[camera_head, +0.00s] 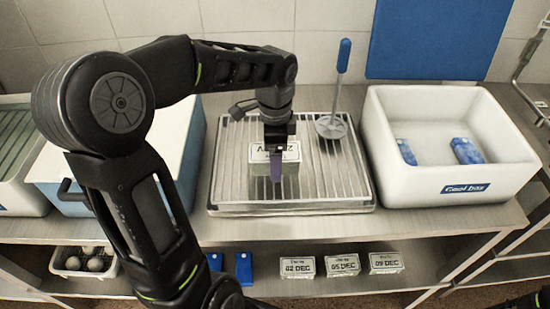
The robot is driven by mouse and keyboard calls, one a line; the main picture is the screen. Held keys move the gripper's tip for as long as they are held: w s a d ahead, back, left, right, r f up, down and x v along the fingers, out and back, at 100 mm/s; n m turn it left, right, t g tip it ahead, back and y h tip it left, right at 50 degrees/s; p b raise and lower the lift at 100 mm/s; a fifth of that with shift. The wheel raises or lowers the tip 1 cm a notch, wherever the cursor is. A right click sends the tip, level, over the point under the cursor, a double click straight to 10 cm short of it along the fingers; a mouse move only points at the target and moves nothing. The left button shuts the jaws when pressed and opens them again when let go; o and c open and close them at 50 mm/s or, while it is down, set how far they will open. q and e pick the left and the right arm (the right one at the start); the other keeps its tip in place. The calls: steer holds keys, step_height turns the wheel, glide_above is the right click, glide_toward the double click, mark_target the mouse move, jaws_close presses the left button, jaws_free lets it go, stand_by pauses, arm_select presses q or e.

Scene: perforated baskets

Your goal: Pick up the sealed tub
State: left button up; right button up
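A small clear tub with a white printed label (259,153) stands on the ribbed metal draining tray in the middle of the counter. My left gripper (276,163) reaches down over the tub from above. One finger shows in front of the tub's near side and covers part of the label. The other finger is hidden, so I cannot tell whether it grips the tub. A dark part of my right arm shows at the bottom right corner, perhaps its gripper (528,301), cut by the picture edge.
The ribbed tray (222,190) also holds a blue-handled round tool (331,127). A white cool box (400,187) with blue packs stands right. A lidded blue-white box (190,150) stands left. Below are dated tubs (342,265), blue packs (244,268) and a basket (63,272) of round white items.

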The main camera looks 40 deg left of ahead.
arm_select(q)
steer(key=shift+c, duration=0.5)
jaws_close()
stand_by(0.4)
steer(key=shift+r, duration=0.15)
step_height(320, 180, up, 10)
steer(key=shift+f, duration=0.1)
stand_by(0.4)
stand_by(0.5)
